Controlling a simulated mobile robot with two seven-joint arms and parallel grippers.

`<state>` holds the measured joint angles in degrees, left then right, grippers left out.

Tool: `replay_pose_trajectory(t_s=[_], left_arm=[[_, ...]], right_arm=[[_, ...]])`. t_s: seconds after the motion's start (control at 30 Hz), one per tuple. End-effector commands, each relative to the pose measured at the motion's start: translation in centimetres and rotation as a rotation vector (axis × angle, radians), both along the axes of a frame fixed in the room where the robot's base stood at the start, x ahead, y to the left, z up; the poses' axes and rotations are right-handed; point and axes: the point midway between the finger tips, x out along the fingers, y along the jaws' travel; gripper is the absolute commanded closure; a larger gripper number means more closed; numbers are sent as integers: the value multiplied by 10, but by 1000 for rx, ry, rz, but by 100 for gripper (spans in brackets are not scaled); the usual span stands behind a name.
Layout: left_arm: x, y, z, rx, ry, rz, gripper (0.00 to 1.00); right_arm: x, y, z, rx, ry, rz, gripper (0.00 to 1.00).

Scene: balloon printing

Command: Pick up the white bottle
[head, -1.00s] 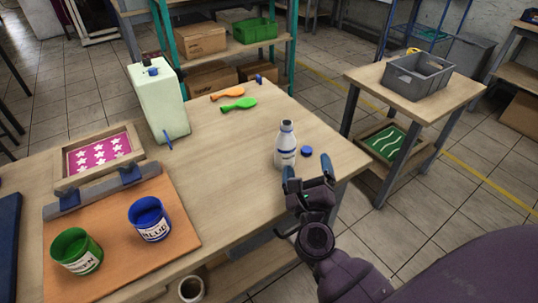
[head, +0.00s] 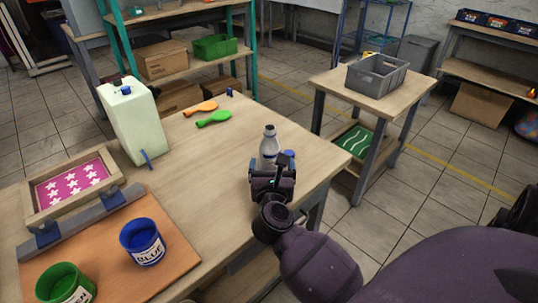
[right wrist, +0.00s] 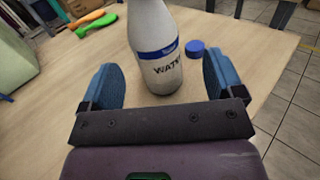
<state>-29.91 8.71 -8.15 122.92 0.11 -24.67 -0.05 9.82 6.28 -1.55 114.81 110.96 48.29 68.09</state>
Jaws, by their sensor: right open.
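The white bottle (head: 269,147) stands upright near the right edge of the wooden table, its lower part partly hidden by my right gripper (head: 272,172) in the head view. In the right wrist view the bottle (right wrist: 157,45) shows a blue band and a "WATER" label. My right gripper (right wrist: 160,88) is open, with one blue finger on each side of the bottle's lower part and a gap visible on both sides. My left gripper is not in view.
A blue cap (right wrist: 195,48) lies on the table just right of the bottle. A white jug (head: 134,125), a blue paint pot (head: 142,242) and a green paint pot (head: 65,284) stand to the left.

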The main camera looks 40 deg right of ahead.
Motion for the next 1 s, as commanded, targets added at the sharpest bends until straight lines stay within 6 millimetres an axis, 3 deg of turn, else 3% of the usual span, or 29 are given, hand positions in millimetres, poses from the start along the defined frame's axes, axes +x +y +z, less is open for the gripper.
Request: replay_pose_trajectory(t_s=[0.17,0.53,0.87,1.0], left_arm=[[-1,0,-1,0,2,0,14],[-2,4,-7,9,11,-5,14],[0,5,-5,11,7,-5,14],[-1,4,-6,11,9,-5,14]], right_arm=[[8,-6,0,-2,0,0,13],[45,-29,-3,-3,1,0,13],[49,-32,-2,-1,0,-1,13],[49,-32,-2,-1,0,-1,34]])
